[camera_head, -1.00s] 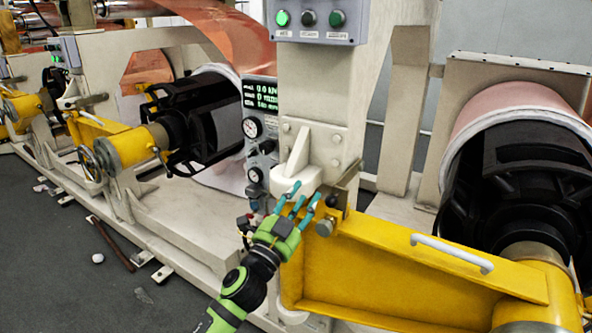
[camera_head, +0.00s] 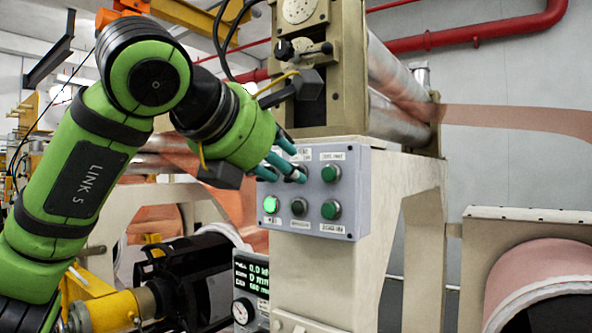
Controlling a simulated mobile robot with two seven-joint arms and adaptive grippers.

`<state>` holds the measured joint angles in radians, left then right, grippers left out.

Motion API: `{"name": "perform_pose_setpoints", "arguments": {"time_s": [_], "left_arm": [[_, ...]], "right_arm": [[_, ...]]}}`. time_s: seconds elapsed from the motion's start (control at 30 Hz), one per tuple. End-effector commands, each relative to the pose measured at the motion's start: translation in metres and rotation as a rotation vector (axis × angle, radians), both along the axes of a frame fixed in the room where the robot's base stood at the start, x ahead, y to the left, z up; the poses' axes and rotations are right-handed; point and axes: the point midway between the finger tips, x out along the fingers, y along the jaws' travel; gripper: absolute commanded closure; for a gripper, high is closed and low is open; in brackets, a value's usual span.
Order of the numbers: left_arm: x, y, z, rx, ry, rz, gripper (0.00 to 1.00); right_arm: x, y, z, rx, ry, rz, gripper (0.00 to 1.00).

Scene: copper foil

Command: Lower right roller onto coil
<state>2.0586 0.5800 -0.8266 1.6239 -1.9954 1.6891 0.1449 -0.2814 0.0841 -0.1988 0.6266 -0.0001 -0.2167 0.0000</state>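A grey control panel (camera_head: 315,225) with two rows of buttons faces me on a beige stand. In its lower row, the left button (camera_head: 271,204) glows green, the middle one (camera_head: 298,206) is black and the right one (camera_head: 330,210) is green. The top row is partly covered by the teal fingers of my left gripper (camera_head: 284,166), which reach the panel beside a dark knob; contact and finger closure are unclear. My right gripper is out of view. Metal rollers (camera_head: 392,76) sit at the top of the stand. A copper coil (camera_head: 545,275) is at lower right, cut by the frame.
A black drum (camera_head: 190,283) with a yellow arm stands at lower left. Copper foil (camera_head: 515,118) runs right from the rollers. A red pipe (camera_head: 475,35) crosses the wall.

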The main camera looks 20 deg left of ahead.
Motion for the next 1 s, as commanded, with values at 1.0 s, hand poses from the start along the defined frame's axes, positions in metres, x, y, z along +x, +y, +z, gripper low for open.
{"name": "perform_pose_setpoints", "arguments": {"time_s": [1.0], "left_arm": [[0.057, 0.012, -0.009, 0.019, -0.016, 0.091, 0.76]], "right_arm": [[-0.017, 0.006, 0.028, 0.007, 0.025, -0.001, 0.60]]}}
